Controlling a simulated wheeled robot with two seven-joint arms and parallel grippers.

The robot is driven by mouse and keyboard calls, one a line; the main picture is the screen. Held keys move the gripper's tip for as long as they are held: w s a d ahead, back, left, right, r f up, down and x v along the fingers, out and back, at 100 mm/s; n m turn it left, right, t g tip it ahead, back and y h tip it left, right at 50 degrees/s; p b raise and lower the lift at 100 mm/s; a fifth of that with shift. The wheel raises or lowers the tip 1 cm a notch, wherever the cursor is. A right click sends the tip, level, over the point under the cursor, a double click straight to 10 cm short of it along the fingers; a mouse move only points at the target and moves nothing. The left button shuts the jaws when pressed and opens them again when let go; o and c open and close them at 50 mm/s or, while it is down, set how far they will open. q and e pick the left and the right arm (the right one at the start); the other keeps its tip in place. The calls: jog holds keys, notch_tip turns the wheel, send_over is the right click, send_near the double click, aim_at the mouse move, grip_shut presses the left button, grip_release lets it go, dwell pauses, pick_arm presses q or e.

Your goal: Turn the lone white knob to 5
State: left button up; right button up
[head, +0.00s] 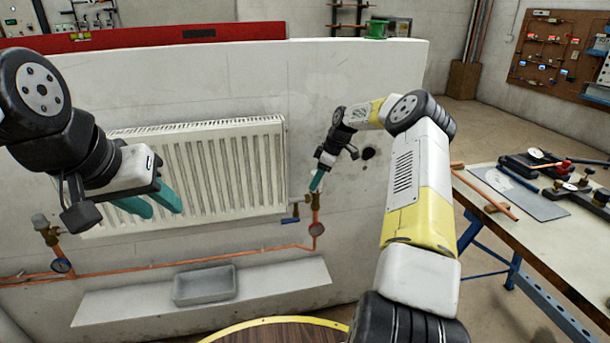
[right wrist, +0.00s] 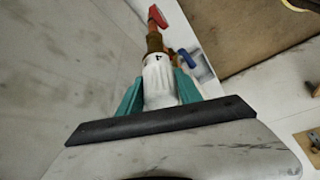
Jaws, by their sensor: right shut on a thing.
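The white knob (right wrist: 158,82) sits between the two teal fingers of my right gripper (right wrist: 158,90) in the right wrist view. The fingers press on its sides, and a dark mark on it looks like a 4. In the head view my right gripper (head: 317,181) is at the valve beside the radiator's lower right corner and mostly hides the knob. My left gripper (head: 150,205) is empty, its teal fingers apart, in front of the left part of the radiator (head: 215,168).
Another valve (head: 41,223) is at the left. A grey tray (head: 205,285) lies on a ledge. A workbench (head: 520,225) stands right.

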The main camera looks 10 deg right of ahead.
dwell(0.3)
jog(key=o, duration=1.4)
jog(key=shift+c, duration=0.2)
jog(key=v, duration=0.7)
jog(key=shift+d+r, duration=0.25)
jog(key=shift+r, duration=0.1)
